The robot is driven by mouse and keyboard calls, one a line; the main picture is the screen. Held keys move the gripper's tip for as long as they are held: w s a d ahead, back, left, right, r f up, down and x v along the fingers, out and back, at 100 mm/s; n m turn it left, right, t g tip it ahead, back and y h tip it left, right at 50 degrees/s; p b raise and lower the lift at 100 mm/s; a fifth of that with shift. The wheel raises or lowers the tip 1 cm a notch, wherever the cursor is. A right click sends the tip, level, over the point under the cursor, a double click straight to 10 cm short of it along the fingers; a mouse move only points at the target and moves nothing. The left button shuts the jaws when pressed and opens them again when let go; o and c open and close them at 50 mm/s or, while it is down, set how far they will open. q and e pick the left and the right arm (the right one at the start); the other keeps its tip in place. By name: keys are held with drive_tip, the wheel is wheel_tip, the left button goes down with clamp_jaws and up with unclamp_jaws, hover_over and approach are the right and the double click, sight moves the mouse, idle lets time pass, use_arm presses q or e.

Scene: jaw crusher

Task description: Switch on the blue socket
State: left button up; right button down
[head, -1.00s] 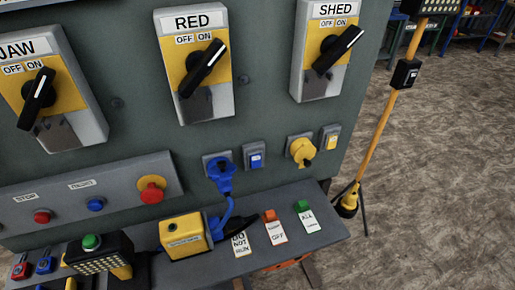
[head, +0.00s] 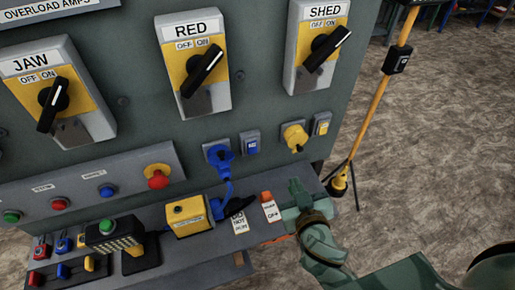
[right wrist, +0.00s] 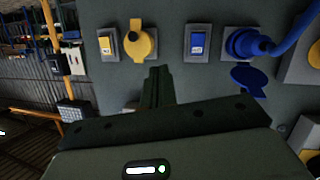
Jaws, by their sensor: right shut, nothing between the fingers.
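The blue socket (head: 217,154) is on the grey panel with a blue plug in it and a cable hanging down. Its small blue rocker switch (head: 250,144) sits just right of it. In the right wrist view the picture is turned over: the blue switch (right wrist: 197,42) is left of the blue socket (right wrist: 243,44), whose blue lid hangs open. My right gripper (head: 295,187) is shut and empty, below and right of the blue switch, in front of the ledge. Its shut fingers (right wrist: 158,75) point at the panel, apart from the switch. My left gripper is out of view.
A yellow socket (head: 294,138) and yellow switch (head: 321,124) are right of the blue switch. Rotary isolators JAW, RED (head: 197,68) and SHED are above. The ledge (head: 265,230) holds tags, a yellow box (head: 187,215) and padlocks. A yellow post (head: 375,105) stands right.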

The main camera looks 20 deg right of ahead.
sight(253, 145)
drive_tip(key=a+y, duration=0.1)
drive_tip(key=a+t+y, duration=0.1)
drive_tip(key=a, duration=0.1)
drive_tip(key=w+a+y, duration=0.1)
drive_tip(key=a, duration=0.1)
drive_tip(key=shift+w+a+r+t, duration=0.1)
drive_tip(key=shift+a+r+t, duration=0.1)
drive_tip(key=shift+t, duration=0.1)
drive_tip(key=shift+w, duration=0.1)
drive_tip(key=w, duration=0.4)
drive_tip(key=w+f, duration=0.1)
drive_tip(key=w, duration=0.4)
drive_tip(key=w+f, duration=0.1)
drive_tip(key=w, duration=0.3)
drive_tip(key=shift+w+a+f, duration=0.1)
drive_tip(key=shift+w+a, duration=0.05)
drive_tip(key=shift+w, duration=0.2)
